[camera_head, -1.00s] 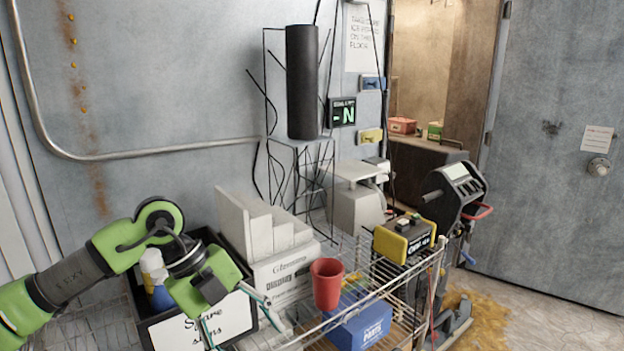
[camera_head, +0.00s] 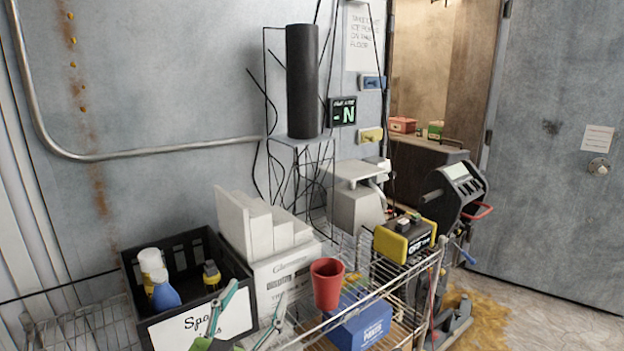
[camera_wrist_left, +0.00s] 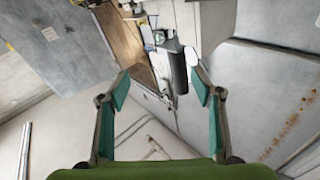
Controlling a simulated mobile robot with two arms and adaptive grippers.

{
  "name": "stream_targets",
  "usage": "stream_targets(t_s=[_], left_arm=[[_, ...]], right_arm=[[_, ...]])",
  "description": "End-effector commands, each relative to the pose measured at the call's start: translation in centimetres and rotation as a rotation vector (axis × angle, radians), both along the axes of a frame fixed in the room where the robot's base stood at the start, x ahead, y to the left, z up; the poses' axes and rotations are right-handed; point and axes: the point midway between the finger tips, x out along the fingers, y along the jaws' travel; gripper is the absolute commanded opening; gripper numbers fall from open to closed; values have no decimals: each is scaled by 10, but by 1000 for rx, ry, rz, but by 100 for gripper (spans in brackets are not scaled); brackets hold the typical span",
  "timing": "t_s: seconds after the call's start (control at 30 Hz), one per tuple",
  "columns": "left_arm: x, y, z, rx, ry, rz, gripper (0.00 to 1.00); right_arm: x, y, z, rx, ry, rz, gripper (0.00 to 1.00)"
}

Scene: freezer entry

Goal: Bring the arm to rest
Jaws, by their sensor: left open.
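My left gripper (camera_head: 243,316) shows at the bottom edge of the head view, in front of the black crate and the white box. Its two green-padded fingers are spread apart with nothing between them. The rest of its arm is below the picture. In the left wrist view the same gripper (camera_wrist_left: 160,90) is open and empty, with the wall, the dark cylinder (camera_wrist_left: 179,73) and the doorway beyond it. My right gripper is in neither view.
A black crate (camera_head: 140,300) with bottles stands on a wire shelf at left. A red cup (camera_head: 327,284), a blue box (camera_head: 360,325) and a yellow-black device (camera_head: 404,240) sit on the wire cart. A scale (camera_head: 357,200) stands behind. A grey door (camera_head: 555,150) is at right.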

Motion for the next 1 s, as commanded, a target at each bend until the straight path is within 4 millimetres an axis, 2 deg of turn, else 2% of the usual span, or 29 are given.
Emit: stream_targets(t_s=[0.03, 0.13, 0.2, 0.3, 0.4, 0.6, 0.77, 1.0], left_arm=[[-9, 18, -36, -6, 121, 61, 60], [-34, 48, -102, 9, 353, 153, 60], [-61, 65, -146, 26, 514, 197, 60], [-108, 82, -199, 56, 733, 232, 60], [-154, 91, -237, 85, 915, 240, 60], [-235, 99, -281, 129, 1188, 217, 60], [-295, 101, -299, 157, 1369, 177, 60], [-283, 98, -366, 167, 1402, 172, 60]], right_arm=[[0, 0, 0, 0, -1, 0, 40], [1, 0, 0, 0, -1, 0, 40], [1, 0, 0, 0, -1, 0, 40], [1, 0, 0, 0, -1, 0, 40], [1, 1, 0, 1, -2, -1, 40], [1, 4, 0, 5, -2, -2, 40], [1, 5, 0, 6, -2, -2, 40], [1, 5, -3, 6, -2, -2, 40]])
